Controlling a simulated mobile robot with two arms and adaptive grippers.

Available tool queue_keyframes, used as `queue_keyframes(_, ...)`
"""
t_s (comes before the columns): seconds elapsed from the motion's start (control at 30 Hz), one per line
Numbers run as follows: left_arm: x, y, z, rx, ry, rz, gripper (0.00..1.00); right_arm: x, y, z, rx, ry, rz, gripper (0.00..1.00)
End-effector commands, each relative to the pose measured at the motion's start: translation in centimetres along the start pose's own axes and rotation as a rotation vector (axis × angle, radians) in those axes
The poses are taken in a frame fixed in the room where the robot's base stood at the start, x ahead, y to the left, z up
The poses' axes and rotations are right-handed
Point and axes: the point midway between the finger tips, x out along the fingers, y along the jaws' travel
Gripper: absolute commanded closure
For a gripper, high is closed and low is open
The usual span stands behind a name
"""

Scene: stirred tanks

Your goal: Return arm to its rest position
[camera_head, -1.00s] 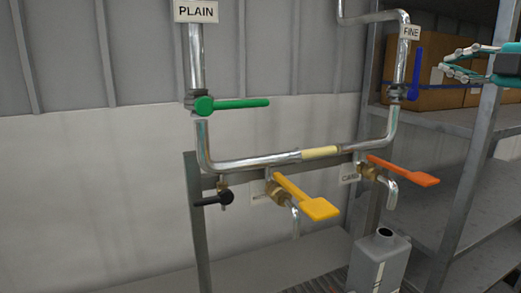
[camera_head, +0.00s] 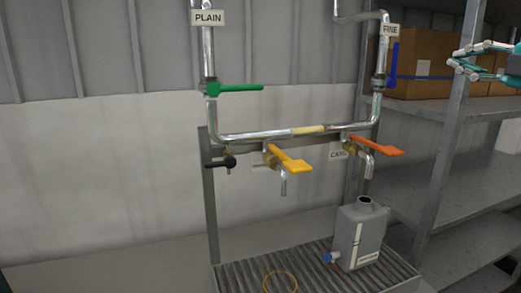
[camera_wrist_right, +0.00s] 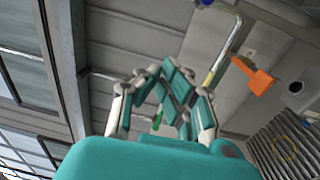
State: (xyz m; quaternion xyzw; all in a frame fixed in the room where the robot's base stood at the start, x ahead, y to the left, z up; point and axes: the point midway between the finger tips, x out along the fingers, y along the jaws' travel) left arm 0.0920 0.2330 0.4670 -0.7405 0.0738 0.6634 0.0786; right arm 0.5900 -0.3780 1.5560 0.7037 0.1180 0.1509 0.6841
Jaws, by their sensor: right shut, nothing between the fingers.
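My right gripper (camera_head: 462,56) is at the right edge of the head view, in front of the shelf boxes. It is shut and empty, and its teal and grey fingers also show in the right wrist view (camera_wrist_right: 172,80). It is apart from the blue valve handle (camera_head: 393,65), which points up on the FINE pipe (camera_head: 384,45). The green handle (camera_head: 240,87) lies level on the PLAIN pipe (camera_head: 208,50). A yellow handle (camera_head: 290,161) and an orange handle (camera_head: 377,146) sit at the lower taps. My left gripper is not in view.
A grey jug (camera_head: 358,238) with an open neck stands on the ribbed grate (camera_head: 235,277), below the orange-handled tap. A yellow ring (camera_head: 281,274) shows on the grate. Metal shelving (camera_head: 445,160) with cardboard boxes (camera_head: 425,60) stands at the right, close to my right gripper.

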Motion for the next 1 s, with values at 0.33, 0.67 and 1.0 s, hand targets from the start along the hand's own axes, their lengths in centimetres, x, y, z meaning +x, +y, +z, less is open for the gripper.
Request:
queue_keyframes(0.33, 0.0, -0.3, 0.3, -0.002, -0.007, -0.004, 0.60, 3.9, -3.8, -7.0, -0.005, 0.234, 0.151, 1.00)
queue_keyframes(0.67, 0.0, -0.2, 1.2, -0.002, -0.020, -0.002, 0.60, 3.8, -12.1, -13.9, 0.378, 0.380, 0.579, 1.00)
queue_keyframes(1.0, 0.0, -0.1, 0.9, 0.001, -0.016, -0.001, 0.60, -1.5, -34.8, -7.9, 1.072, -0.353, 0.541, 1.00)
